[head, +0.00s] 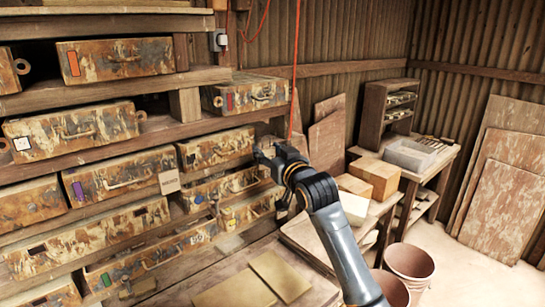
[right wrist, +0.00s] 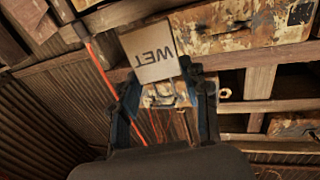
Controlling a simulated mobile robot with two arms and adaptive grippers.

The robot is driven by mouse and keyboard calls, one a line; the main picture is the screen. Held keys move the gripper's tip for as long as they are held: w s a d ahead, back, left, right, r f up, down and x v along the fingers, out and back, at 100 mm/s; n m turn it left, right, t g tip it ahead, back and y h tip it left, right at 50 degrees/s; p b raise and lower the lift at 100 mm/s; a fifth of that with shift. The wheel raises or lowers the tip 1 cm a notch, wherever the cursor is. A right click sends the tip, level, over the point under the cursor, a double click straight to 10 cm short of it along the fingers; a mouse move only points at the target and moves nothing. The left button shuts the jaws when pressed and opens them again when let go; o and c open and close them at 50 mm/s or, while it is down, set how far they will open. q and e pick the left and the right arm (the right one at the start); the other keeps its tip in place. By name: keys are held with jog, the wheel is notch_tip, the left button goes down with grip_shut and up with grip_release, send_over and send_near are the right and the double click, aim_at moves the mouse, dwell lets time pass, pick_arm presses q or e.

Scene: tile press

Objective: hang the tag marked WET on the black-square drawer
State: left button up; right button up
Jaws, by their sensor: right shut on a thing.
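The tag marked WET (right wrist: 150,52) is a pale square card with upside-down lettering in the right wrist view. My right gripper (right wrist: 163,78) is shut on it, and the card sticks out past the fingertips. In the head view my right gripper (head: 262,152) is in front of the shelves' right end, and the tag cannot be made out there. A rusty drawer with a dark square mark at one end (right wrist: 240,28) is beyond the tag in the wrist view. It seems to be the middle-right drawer (head: 217,148) in the head view. My left gripper is not in view.
Several other rusty drawers with coloured marks fill the wooden shelves. A pale tag (head: 169,181) hangs at the shelf front, its lettering too small to read. A red cord (head: 296,70) hangs near my gripper. Boxes (head: 375,178) stand on a table to the right.

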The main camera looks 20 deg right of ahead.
aim_at(249, 144)
jog(key=shift+w+a+f+b, duration=0.1)
jog(key=shift+w+b, duration=0.05)
jog(key=shift+w, duration=0.3)
jog(key=shift+w+f+b, duration=0.1)
jog(key=shift+w+b, duration=0.05)
jog(key=shift+w, duration=0.3)
jog(key=w, duration=0.1)
jog(key=w+a+b, duration=0.1)
jog(key=w+b, duration=0.1)
jog(key=w, duration=0.1)
jog(key=shift+a+f, duration=0.25)
jog(key=shift+a, duration=0.1)
jog(key=shift+w+a+f, duration=0.15)
jog(key=shift+w+f, duration=0.05)
jog(key=shift+w, duration=0.35)
jog(key=shift+f, duration=0.1)
jog(key=shift+f, duration=0.1)
